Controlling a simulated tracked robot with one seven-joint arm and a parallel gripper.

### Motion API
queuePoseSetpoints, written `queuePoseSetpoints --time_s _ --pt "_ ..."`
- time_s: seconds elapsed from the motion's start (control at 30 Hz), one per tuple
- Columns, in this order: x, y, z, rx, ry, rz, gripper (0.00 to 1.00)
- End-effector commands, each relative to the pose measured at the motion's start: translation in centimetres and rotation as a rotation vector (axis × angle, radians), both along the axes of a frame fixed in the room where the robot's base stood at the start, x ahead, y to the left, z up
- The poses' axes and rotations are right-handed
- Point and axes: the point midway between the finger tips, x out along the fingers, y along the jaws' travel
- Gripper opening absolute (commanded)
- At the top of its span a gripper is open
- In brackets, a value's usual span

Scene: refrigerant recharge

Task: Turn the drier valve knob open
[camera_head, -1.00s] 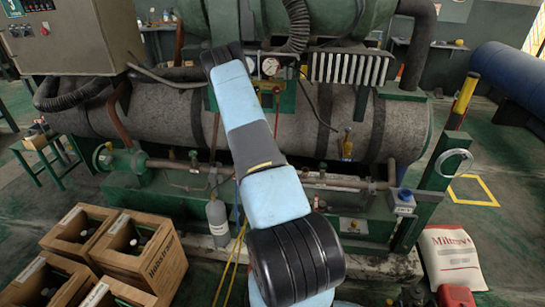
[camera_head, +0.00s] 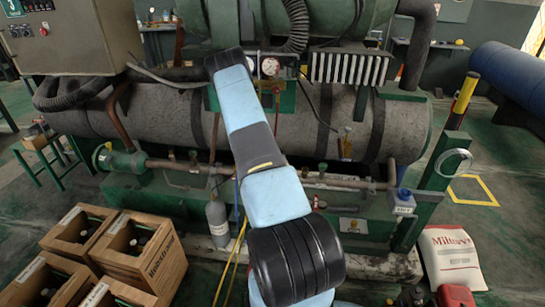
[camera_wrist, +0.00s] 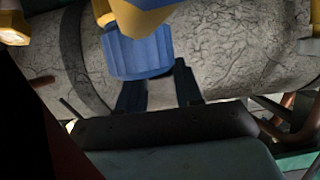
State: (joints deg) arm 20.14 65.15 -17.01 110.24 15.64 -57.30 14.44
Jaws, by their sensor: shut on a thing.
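In the wrist view a blue ribbed knob (camera_wrist: 138,52) sits under a yellow body (camera_wrist: 145,15), in front of the grey cylinder. The two dark fingers of my gripper (camera_wrist: 158,88) reach up to its lower edge, one on the left and one on the right. They are shut on the knob, though the exact contact is partly hidden behind it. In the head view my arm covers the middle of the machine, and I cannot make out my gripper there.
The grey cylinder (camera_head: 165,118) runs behind my arm, with gauges (camera_head: 270,67) above it. A grey bottle (camera_head: 217,222) and yellow hose stand close to my arm. Wooden crates (camera_head: 140,258) are at the lower left. A white sack (camera_head: 450,258) is at the lower right.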

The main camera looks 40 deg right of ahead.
Motion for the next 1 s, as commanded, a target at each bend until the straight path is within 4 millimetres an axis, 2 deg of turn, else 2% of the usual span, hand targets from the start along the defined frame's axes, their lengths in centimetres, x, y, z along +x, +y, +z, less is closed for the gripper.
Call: queuePoseSetpoints --time_s 0.03,0.2,0.23,0.57,1.0 --pt "0.0 0.0 0.0 0.0 0.0 0.0 0.22" --pt "0.0 0.0 0.0 0.0 0.0 0.0 0.05" --pt "0.0 0.7 0.0 0.0 0.001 0.001 0.05" --pt "-0.1 0.0 -0.1 0.001 0.001 0.052 0.05" --pt "-0.5 -0.6 -0.1 0.001 0.001 0.36 0.05"
